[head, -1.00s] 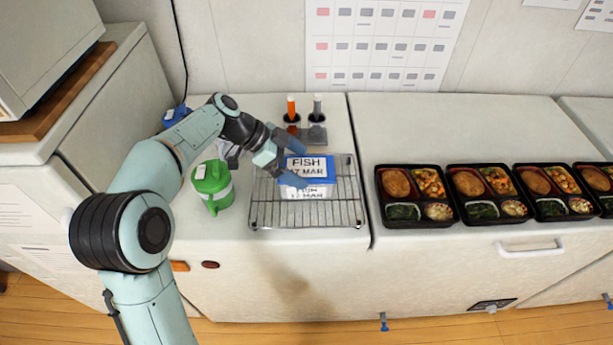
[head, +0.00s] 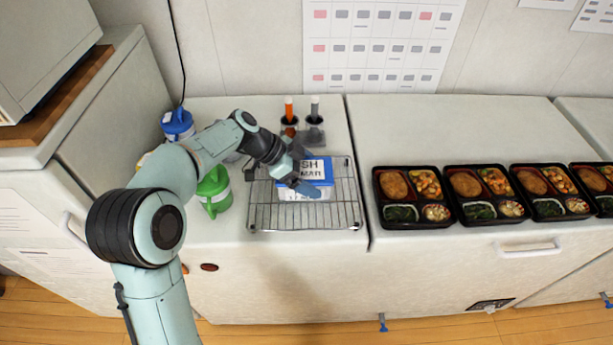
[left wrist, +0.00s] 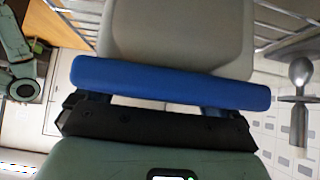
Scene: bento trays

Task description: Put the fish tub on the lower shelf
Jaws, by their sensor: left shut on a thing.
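The fish tub (head: 318,166) has a blue lid with a white label, partly readable as FISH and MAR. In the head view it is at the wire rack (head: 345,215); I cannot tell whether it touches the wires. My left gripper (head: 302,178) is shut on the tub and hides its left part. In the left wrist view a broad pale grey body, likely the tub (left wrist: 175,35), fills the space beyond a blue bar in front of my gripper. No lower shelf can be made out. My right gripper is not in view.
A green-lidded jug (head: 214,190) stands close left of the rack, with a blue-lidded jug (head: 177,123) behind. Two utensils stand in dark holders (head: 314,133) behind the rack. Filled bento trays (head: 411,222) line the counter to the right. A cabinet (head: 115,110) bounds the left.

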